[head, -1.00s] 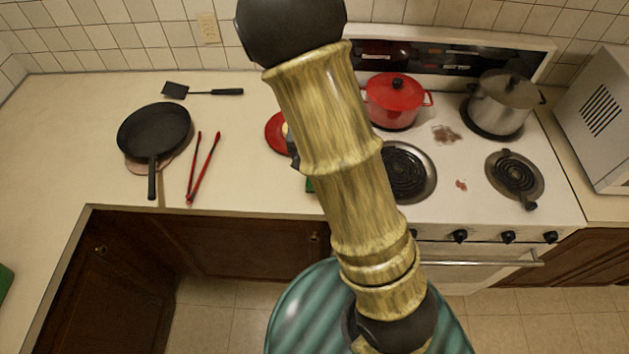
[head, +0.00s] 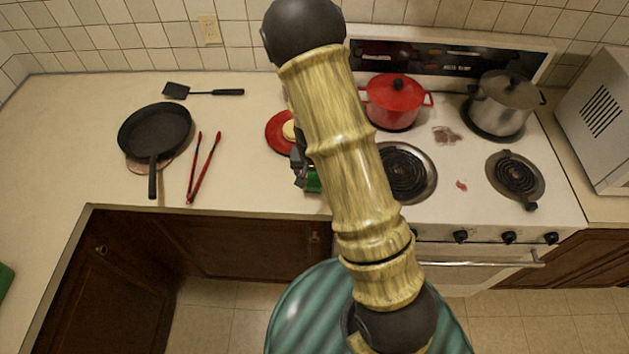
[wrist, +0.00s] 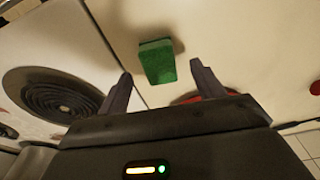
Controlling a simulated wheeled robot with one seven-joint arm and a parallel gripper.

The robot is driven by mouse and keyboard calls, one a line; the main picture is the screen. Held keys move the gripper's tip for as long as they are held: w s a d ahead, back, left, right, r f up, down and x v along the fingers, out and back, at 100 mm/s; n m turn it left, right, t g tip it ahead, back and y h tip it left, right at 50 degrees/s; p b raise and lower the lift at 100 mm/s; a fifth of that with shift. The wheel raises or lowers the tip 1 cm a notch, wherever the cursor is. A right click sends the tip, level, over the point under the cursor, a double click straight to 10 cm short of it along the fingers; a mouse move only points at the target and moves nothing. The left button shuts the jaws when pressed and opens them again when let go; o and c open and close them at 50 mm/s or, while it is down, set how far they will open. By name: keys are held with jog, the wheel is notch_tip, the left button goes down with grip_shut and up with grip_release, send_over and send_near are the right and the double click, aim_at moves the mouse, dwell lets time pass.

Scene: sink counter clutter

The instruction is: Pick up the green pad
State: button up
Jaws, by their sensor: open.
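The green pad (wrist: 158,62) is a small block on the pale counter near its edge beside the stove. In the wrist view it lies just beyond my gripper (wrist: 160,85), roughly in line with the gap between the two fingers. The fingers are apart with nothing between them. In the head view only a part of the green pad (head: 313,182) shows. My arm covers the rest, and the dark gripper (head: 298,165) shows at the arm's left edge, next to the pad.
A red plate (head: 278,134) with a pale item lies behind the gripper. Red tongs (head: 204,168) and a black pan (head: 155,130) are to the left. The stove is to the right, with a coil burner (head: 405,170) near the arm and a red pot (head: 393,100) behind.

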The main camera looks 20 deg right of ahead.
jog(key=f, duration=0.2)
jog(key=w+f, duration=0.1)
jog(key=f, duration=0.1)
jog(key=shift+d, duration=0.3)
jog(key=c, duration=1)
